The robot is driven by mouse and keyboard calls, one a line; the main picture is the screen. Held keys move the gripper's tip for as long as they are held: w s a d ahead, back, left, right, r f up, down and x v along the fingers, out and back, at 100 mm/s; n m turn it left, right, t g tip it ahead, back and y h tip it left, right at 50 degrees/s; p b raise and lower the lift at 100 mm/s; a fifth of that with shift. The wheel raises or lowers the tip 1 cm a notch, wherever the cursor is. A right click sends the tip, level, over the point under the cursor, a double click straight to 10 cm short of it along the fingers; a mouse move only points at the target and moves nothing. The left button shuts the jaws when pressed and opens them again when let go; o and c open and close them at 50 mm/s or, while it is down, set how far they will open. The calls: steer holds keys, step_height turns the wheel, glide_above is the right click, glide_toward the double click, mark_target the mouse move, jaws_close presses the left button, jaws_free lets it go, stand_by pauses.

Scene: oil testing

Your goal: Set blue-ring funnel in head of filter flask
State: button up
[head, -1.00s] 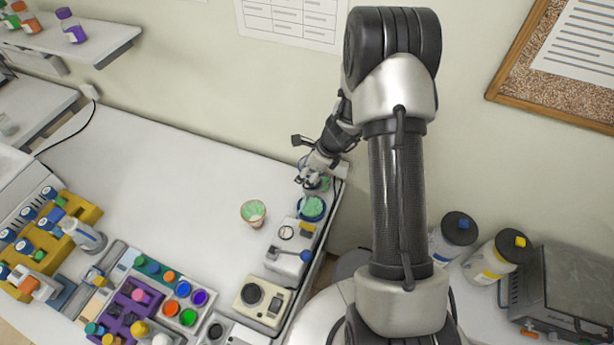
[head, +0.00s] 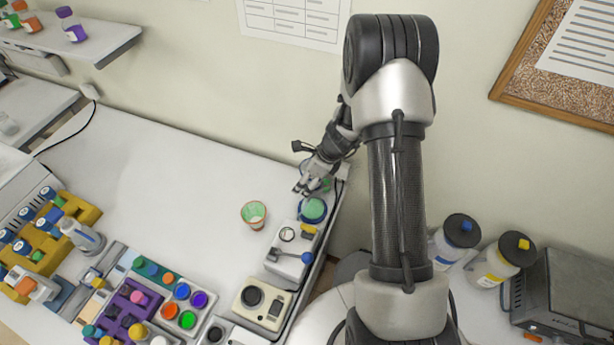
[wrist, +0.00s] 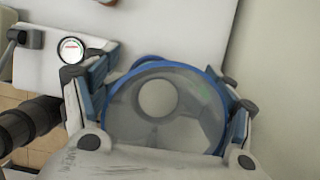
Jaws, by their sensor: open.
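In the wrist view the blue-ring funnel (wrist: 210,135) lies between the fingers of my gripper (wrist: 165,100). It has a blue rim and a grey, see-through bowl with a pale round spot in the middle. The fingers stand open on either side, close to the rim; I cannot tell whether they touch it. In the head view my gripper (head: 305,186) is at the far right corner of the bench, just behind a blue-rimmed round vessel (head: 313,209) with green inside. I cannot tell whether this is the same funnel. The filter flask's head is not clearly visible.
A white device with a round gauge (wrist: 71,50) stands close by, left in the wrist view. An orange-rimmed cup (head: 254,214) stands on the bench (head: 170,180). Racks and coloured caps crowd the front left. The wall is close behind my gripper; the bench middle is clear.

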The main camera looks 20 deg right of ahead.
steer(key=shift+o, duration=0.5)
steer(key=shift+s+d, duration=0.2)
steer(key=shift+w+r, duration=0.1)
steer(key=shift+w, duration=0.05)
